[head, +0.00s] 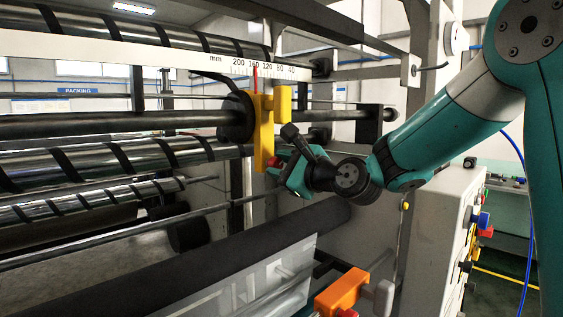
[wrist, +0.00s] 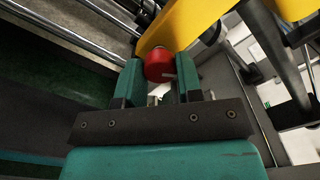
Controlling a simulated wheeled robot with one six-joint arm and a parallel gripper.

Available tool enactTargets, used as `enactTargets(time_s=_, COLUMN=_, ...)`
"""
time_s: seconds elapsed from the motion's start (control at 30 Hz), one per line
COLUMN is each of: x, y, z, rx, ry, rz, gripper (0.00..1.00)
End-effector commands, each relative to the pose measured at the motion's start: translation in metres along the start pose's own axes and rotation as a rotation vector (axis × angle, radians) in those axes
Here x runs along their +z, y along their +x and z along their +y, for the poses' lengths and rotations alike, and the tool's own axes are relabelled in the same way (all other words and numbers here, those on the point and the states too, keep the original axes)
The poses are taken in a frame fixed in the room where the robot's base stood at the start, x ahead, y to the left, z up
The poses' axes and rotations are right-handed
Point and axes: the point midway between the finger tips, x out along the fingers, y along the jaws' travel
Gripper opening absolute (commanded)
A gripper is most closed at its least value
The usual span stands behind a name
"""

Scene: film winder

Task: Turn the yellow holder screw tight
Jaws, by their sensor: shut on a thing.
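The yellow holder (head: 264,125) sits on the dark horizontal shaft below the white ruler, and its yellow body also fills the top of the wrist view (wrist: 198,22). Its red screw knob (wrist: 158,66) lies between my fingertips in the wrist view; in the head view a bit of the red knob (head: 274,162) shows at the holder's lower right. My gripper (head: 283,166), teal, reaches in from the right and is shut on the red knob. It also shows in the wrist view (wrist: 160,80). The screw's shank is hidden, so how tight it is cannot be seen.
The white ruler (head: 150,62) runs above the holder. Striped rollers (head: 110,162) lie to the left. A dark roller (head: 200,260) runs below my gripper. An orange holder (head: 341,290) stands at the bottom. A control panel (head: 455,235) with coloured knobs stands at the right.

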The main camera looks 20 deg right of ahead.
Motion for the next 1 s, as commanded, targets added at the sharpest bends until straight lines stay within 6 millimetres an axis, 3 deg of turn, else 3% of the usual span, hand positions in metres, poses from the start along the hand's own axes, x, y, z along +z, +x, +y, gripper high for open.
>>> enactTargets(time_s=0.5, x=-0.0008, y=-0.0001, z=0.0002, rx=0.0, ry=0.021, rz=0.002, gripper=0.1)
enactTargets(time_s=0.53, x=-0.0008, y=-0.0001, z=0.0002, rx=0.0, ry=0.021, rz=0.002, gripper=0.36)
enactTargets(time_s=0.63, x=-0.0007, y=0.0, z=0.0003, rx=0.0, ry=0.021, rz=0.001, gripper=0.59)
enactTargets(time_s=1.0, x=-0.0013, y=-0.0049, z=0.0005, rx=-0.002, ry=0.019, rz=0.001, gripper=0.59)
